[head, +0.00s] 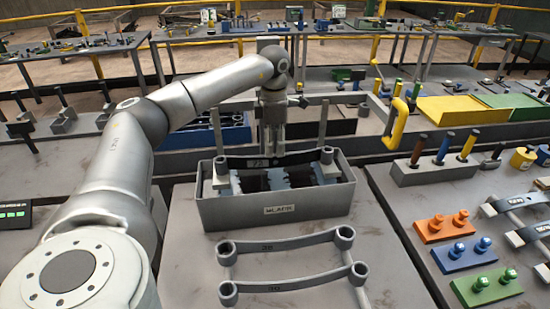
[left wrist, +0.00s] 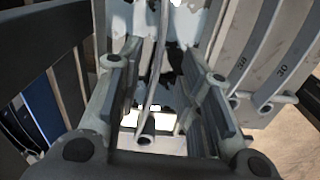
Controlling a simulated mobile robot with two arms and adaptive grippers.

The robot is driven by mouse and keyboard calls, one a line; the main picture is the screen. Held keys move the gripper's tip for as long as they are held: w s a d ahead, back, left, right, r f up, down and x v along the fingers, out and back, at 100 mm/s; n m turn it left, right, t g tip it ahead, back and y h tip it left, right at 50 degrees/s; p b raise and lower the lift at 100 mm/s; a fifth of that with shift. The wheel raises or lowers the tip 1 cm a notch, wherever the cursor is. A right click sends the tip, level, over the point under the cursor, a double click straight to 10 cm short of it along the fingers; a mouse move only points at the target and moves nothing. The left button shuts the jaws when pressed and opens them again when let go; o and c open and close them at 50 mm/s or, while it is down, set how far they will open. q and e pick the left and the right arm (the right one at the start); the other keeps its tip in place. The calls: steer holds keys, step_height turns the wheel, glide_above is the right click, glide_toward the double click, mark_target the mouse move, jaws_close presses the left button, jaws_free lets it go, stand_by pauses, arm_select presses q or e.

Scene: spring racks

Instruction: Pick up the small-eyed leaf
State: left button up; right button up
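A dark, slightly curved leaf (head: 300,157) with a small eye at its end lies across the top of a grey bin (head: 275,210) in the head view. My left gripper (head: 273,148) points down over the middle of this leaf. In the left wrist view the leaf (left wrist: 155,75) shows as a thin strip between the two fingers of my left gripper (left wrist: 168,95), which is open with gaps on both sides. Two grey leaves with larger eyes, the rear leaf (head: 285,240) and the front leaf (head: 295,283), lie on the table in front. My right gripper is out of view.
Blue and dark parts (head: 290,178) fill the bin. Upright posts stand near it. To the right are a grey block with handled tools (head: 425,175), an orange block (head: 440,228), a blue block (head: 465,256) and a green block (head: 480,290). A yellow tray (head: 460,110) stands behind.

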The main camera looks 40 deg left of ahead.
mark_target(275, 157)
arm_select(q)
step_height(275, 157, down, 4)
steer(key=shift+w+f+p, duration=0.15)
steer(key=shift+f+p, duration=0.1)
steer(key=shift+p, duration=0.9)
steer(key=shift+f, duration=0.4)
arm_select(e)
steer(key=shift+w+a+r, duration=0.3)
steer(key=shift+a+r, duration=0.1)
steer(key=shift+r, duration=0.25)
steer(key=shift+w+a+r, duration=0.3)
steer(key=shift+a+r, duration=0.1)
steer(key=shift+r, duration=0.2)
arm_select(q)
steer(key=shift+c, duration=0.3)
jaws_close()
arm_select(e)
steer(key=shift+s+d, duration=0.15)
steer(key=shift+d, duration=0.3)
arm_select(q)
steer(key=shift+w+r, duration=0.15)
